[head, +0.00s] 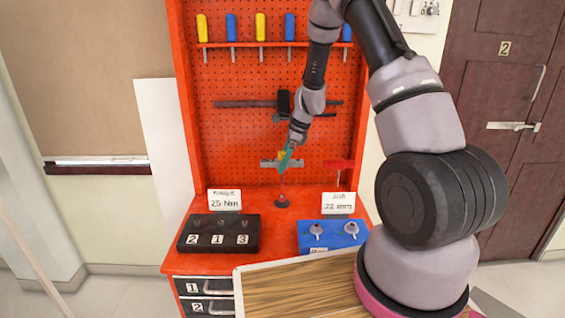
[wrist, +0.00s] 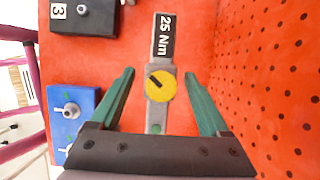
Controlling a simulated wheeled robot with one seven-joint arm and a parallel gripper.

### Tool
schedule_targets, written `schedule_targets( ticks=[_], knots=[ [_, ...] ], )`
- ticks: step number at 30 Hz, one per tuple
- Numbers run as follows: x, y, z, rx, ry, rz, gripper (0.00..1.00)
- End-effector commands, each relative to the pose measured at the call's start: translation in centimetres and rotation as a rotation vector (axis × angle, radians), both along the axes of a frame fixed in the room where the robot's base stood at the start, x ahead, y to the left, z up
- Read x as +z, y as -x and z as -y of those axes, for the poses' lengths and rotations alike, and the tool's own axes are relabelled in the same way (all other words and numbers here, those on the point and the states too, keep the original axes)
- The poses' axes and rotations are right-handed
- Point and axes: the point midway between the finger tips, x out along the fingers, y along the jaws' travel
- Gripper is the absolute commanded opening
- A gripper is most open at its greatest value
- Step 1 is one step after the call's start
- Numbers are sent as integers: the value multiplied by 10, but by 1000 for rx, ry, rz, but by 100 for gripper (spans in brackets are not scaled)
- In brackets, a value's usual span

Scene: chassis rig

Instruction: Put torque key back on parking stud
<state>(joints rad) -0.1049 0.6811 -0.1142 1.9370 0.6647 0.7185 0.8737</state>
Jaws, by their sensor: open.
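The torque key is a grey bar with a yellow disc (wrist: 160,86) and a black "25 Nm" label at one end. In the head view the torque key (head: 268,163) lies level above the red bench, partly hidden by my gripper (head: 286,158). In the wrist view my gripper (wrist: 160,73) is open, with green fingers on either side of the bar and a gap showing on both sides. Below the key, the parking stud (head: 281,202) has a dark round base on the bench. A thin upright shaft shows between them; I cannot tell whether key and stud touch.
A black numbered block (head: 218,246) stands left on the bench and a blue block (head: 318,232) with metal pieces stands right. Upright cards (head: 225,200) stand behind them. The pegboard (head: 235,140) with hung tools is close behind my gripper.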

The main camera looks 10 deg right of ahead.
Motion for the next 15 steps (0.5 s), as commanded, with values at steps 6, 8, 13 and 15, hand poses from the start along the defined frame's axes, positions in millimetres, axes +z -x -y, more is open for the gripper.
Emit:
schedule_targets(
  ticks=[6, 8, 13, 15],
  knots=[
    [32, 1, 12, -2, 0, 5, 80],
    [44, 2, 17, -1, -1, 5, 80],
    [74, 5, 29, -2, 0, 5, 80],
    [83, 6, 33, -1, 0, 3, 80]
  ],
)
